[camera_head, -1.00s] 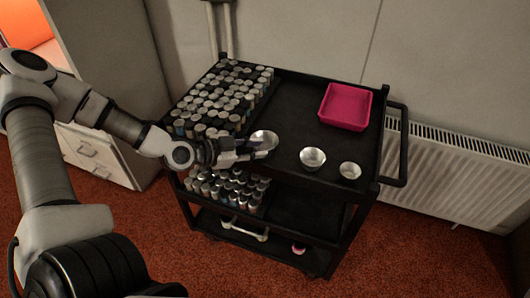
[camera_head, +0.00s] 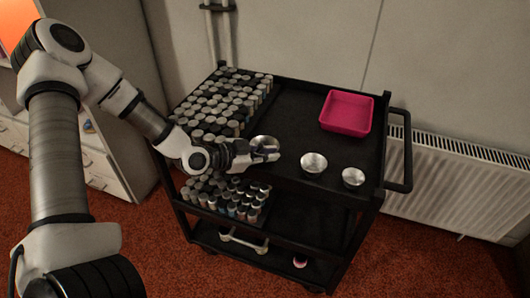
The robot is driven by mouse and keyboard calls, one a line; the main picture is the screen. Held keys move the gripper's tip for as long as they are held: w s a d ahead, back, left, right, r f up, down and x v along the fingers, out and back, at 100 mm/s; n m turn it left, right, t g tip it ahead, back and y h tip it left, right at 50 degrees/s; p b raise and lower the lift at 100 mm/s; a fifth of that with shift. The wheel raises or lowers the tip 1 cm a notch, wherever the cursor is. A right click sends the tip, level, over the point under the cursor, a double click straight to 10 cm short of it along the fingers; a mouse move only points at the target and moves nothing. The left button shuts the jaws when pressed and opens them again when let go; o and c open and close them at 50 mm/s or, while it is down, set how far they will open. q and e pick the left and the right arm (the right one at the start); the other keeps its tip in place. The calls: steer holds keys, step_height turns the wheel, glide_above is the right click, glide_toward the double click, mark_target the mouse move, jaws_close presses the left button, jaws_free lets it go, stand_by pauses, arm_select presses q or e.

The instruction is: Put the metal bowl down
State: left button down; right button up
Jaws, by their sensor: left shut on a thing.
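A metal bowl (camera_head: 264,142) is in my left gripper (camera_head: 262,151), over the front left part of the black cart's top shelf (camera_head: 290,110). The gripper is shut on the bowl's near side, and the fingers hide part of it. I cannot tell whether the bowl touches the shelf. Two other metal bowls, a larger one (camera_head: 314,163) and a smaller one (camera_head: 353,177), stand on the shelf to the right of the held bowl. My right gripper is not in view.
Rows of small capped jars (camera_head: 222,100) fill the left of the top shelf. A pink tray (camera_head: 346,112) stands at the back right. More jars (camera_head: 228,196) stand on the shelf below. The shelf middle behind the bowls is clear. A radiator (camera_head: 460,185) is at the right.

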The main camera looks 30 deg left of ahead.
arm_select(q)
step_height(320, 180, up, 10)
steer(key=p, duration=0.4)
steer(key=w+d+r+n+t+y+p, duration=0.1)
steer(key=w+d+n+y+p, duration=0.3)
steer(key=d+y+p, duration=0.15)
steer(key=s+d+f+n+p, duration=0.1)
steer(key=s+d+p, duration=0.1)
steer(key=d+p, duration=0.35)
steer(key=shift+t+y, duration=0.3)
steer(key=shift+y, duration=0.05)
steer(key=s+f, duration=0.1)
steer(key=s+d+f+b, duration=0.1)
steer(key=f, duration=0.1)
steer(key=s+f, duration=0.2)
steer(key=shift+d+b, duration=0.3)
steer(key=shift+d, duration=0.05)
steer(key=shift+s, duration=0.1)
